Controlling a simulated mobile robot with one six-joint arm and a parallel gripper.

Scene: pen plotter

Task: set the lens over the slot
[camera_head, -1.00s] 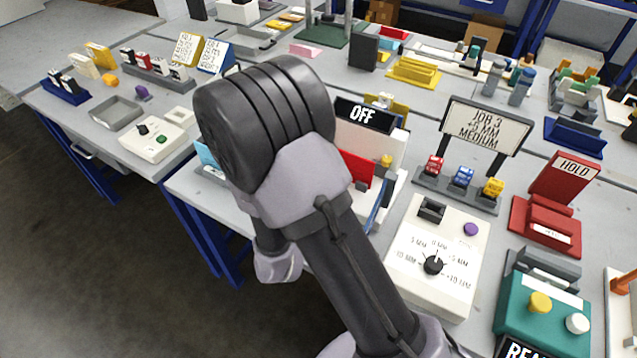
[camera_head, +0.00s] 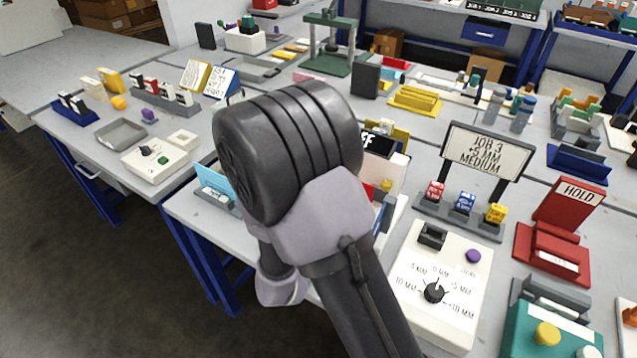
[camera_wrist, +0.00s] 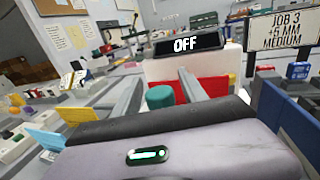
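I cannot single out the lens or the slot in either view. My gripper (camera_wrist: 160,85) shows in the wrist view as two grey fingers set apart. A dark green cylinder (camera_wrist: 160,97) stands in the gap between them, with room showing on both sides; its lower part is hidden by my gripper body. Beyond the fingers is a white machine with a red panel (camera_wrist: 216,86) and a black OFF sign (camera_wrist: 188,44). In the head view my arm hides the gripper and most of this machine; part of the OFF sign (camera_head: 386,143) shows.
A white dial box (camera_head: 458,262) and a JOB 3 sign (camera_head: 487,152) stand right of my arm. A red HOLD stand (camera_head: 567,205) is farther right. A light blue card (camera_head: 214,184) is left of my arm. Open floor (camera_head: 90,270) lies at lower left.

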